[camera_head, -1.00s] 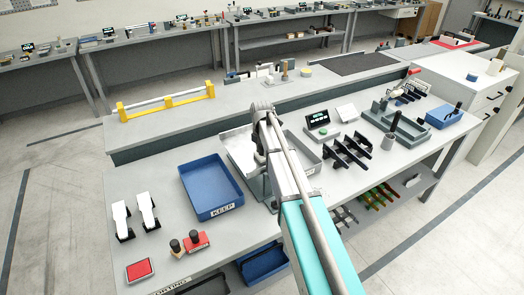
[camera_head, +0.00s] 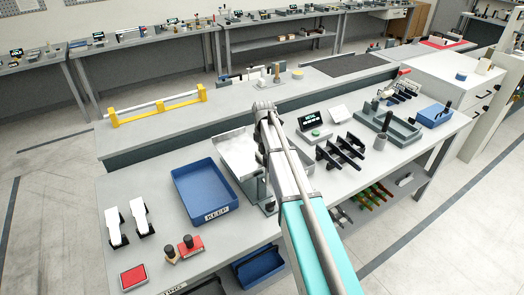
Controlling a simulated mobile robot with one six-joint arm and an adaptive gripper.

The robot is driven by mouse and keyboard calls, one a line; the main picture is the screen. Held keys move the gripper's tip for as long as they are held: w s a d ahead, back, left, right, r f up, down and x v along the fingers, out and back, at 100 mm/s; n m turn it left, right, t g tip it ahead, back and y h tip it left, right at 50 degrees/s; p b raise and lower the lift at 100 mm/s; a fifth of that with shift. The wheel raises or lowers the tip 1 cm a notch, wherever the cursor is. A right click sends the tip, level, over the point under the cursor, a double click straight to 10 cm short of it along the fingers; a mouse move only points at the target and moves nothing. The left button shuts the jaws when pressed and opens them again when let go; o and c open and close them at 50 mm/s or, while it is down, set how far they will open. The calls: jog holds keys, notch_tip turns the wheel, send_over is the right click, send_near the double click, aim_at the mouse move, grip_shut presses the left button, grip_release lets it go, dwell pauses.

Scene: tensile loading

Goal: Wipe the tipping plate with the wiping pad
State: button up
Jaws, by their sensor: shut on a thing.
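The tipping plate, which I take to be the pale metal tray (camera_head: 238,153), stands on the bench right of the blue KEEP bin. My arm reaches across its right part and hides some of it. My gripper (camera_head: 262,140) is at the far end of the arm, over or beside the plate's right side, and mostly hidden by my wrist. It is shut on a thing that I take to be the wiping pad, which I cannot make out. Whether the pad touches the plate cannot be told.
The blue KEEP bin (camera_head: 204,192) is close left of the plate. A small display (camera_head: 311,119) and black racks (camera_head: 341,152) stand to the right. White-topped clips (camera_head: 127,222), red-based stamps (camera_head: 190,246) and a red pad (camera_head: 133,276) lie front left. A yellow-ended rail (camera_head: 157,107) stands behind.

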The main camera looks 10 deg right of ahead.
jog(key=shift+r, duration=0.1)
jog(key=shift+r+p, duration=2.9)
jog(key=shift+p, duration=0.15)
jog(key=shift+r, duration=0.1)
jog(key=shift+r+p, duration=1.45)
jog(key=shift+p, duration=0.05)
jog(key=shift+f, duration=0.2)
notch_tip(320, 180, down, 5)
jog(key=b, duration=0.5)
jog(key=shift+r, duration=0.2)
jog(key=shift+a+r, duration=0.1)
